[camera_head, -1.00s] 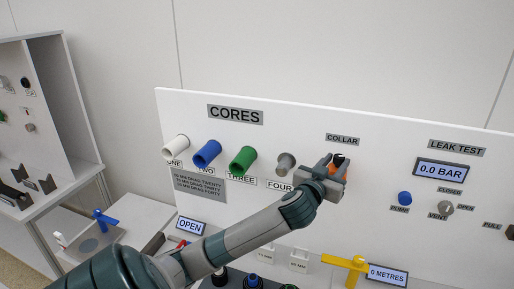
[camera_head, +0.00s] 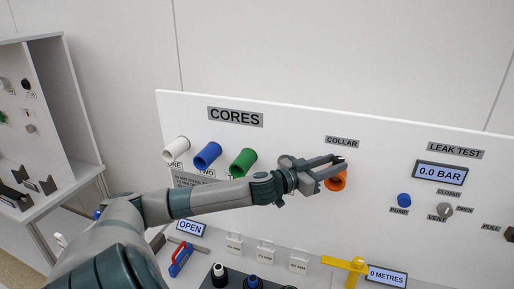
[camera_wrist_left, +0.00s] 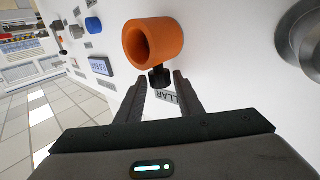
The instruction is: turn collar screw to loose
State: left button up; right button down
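The orange collar (camera_head: 337,182) sticks out from the white panel under the COLLAR label (camera_head: 342,141). In the left wrist view the collar (camera_wrist_left: 153,42) is a hollow orange ring, and the black collar screw (camera_wrist_left: 160,77) stands out from its side. My left gripper (camera_head: 338,167) reaches in from the left, just above the collar. In the left wrist view its two fingers (camera_wrist_left: 160,84) are spread, with the screw between their tips and a gap on each side. The head view does not show the screw clearly. My right gripper is not in view.
White, blue (camera_head: 207,155) and green (camera_head: 243,162) core tubes stick out left of the collar. A grey round part (camera_wrist_left: 300,35) is close by in the wrist view. The pump knob (camera_head: 404,200) and vent knob are to the right. A yellow handle (camera_head: 346,264) is below.

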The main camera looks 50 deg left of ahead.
pick_arm(q)
jog(key=shift+a+m+h, duration=0.15)
jog(key=shift+m+h, duration=0.15)
jog(key=shift+s+f+h, duration=0.1)
jog(key=shift+f+h, duration=0.05)
jog(key=shift+h, duration=0.15)
jog(key=shift+s+a+f+b, duration=0.1)
jog(key=shift+s+f+b, duration=0.05)
jog(key=shift+s+b, duration=0.35)
jog(key=shift+r+b+v, duration=0.25)
jog(key=shift+b+v, duration=1.6)
jog(key=shift+v, duration=6.3)
jog(key=s+a+f+n+g+y, duration=0.1)
jog(key=s+a+f+y, duration=0.1)
jog(key=f, duration=0.4)
jog(key=s+a+f+n+g+y, duration=0.1)
jog(key=s+a+f+y, duration=0.1)
jog(key=f, duration=0.4)
jog(key=shift+f+n+y, duration=0.3)
jog(key=shift+y, duration=0.6)
jog(key=shift+s, duration=0.1)
